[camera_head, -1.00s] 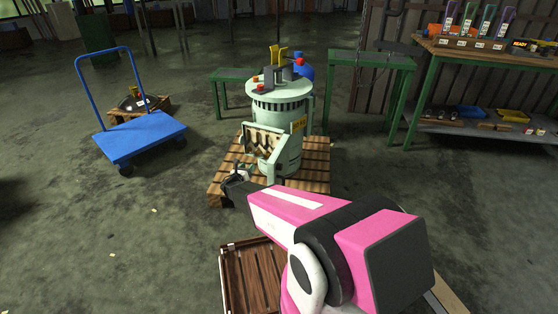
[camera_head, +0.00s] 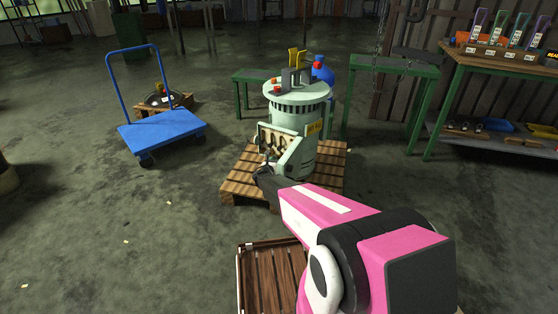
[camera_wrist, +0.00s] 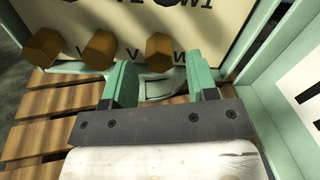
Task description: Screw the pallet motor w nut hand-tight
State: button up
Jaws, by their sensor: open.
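The pale green motor (camera_head: 296,130) stands upright on a wooden pallet (camera_head: 238,188), its terminal box (camera_head: 272,137) open at the front. In the wrist view, three brass hex nuts sit in a row on the cream terminal board (camera_wrist: 215,22): a left nut (camera_wrist: 42,48), a middle nut (camera_wrist: 100,49) and a right nut (camera_wrist: 158,52). A "W" is printed beside the right nut, which I take as the w nut. My gripper (camera_wrist: 160,72) is open and empty, its green fingers either side of the right nut in the picture. I cannot tell whether they touch it. In the head view, my gripper (camera_head: 264,170) is at the box's front.
The box's green side wall (camera_wrist: 255,105) stands close on the right in the wrist view. A blue trolley (camera_head: 162,132) is at left, a slatted wooden crate (camera_head: 272,280) in front, and green tables (camera_head: 395,66) and a workbench (camera_head: 500,62) behind at right.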

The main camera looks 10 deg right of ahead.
jog(key=shift+x, duration=0.95)
jog(key=c, duration=0.9)
